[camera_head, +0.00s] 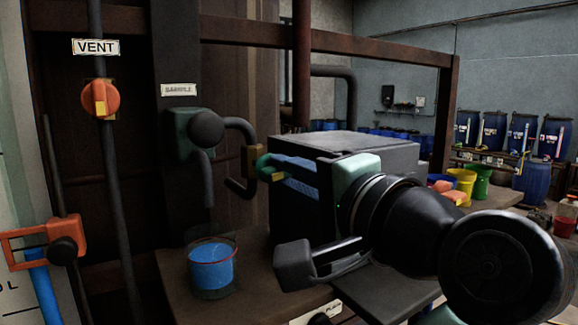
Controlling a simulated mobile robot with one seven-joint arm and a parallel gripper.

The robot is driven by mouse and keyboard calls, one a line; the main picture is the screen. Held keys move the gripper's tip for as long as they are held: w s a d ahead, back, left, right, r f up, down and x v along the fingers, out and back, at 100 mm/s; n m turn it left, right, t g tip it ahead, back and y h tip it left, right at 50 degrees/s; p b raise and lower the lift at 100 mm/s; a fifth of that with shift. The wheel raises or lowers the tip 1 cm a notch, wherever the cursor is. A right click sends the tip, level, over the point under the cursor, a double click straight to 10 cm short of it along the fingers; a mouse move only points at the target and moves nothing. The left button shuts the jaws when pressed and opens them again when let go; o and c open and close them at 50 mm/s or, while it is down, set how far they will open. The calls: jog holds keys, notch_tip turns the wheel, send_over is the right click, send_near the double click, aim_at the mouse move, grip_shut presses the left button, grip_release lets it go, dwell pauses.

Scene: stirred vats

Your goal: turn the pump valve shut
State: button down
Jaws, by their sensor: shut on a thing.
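A tilted white label, partly covered, shows on the bench edge below (316,309).
An orange vent valve (98,100) and an orange clamp (50,243) are on the left. A teal sample tap (182,135) stands above a beaker of blue liquid (211,267). The dark box (350,148) is close behind my gripper. Buckets (462,182) and blue drums (522,135) are at right.

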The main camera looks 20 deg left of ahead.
jog(key=shift+r+m, duration=0.1)
jog(key=shift+m, duration=0.6)
jog(key=c, duration=0.8)
grip_release()
jog(key=b+v, duration=0.5)
jog(key=v, duration=0.8)
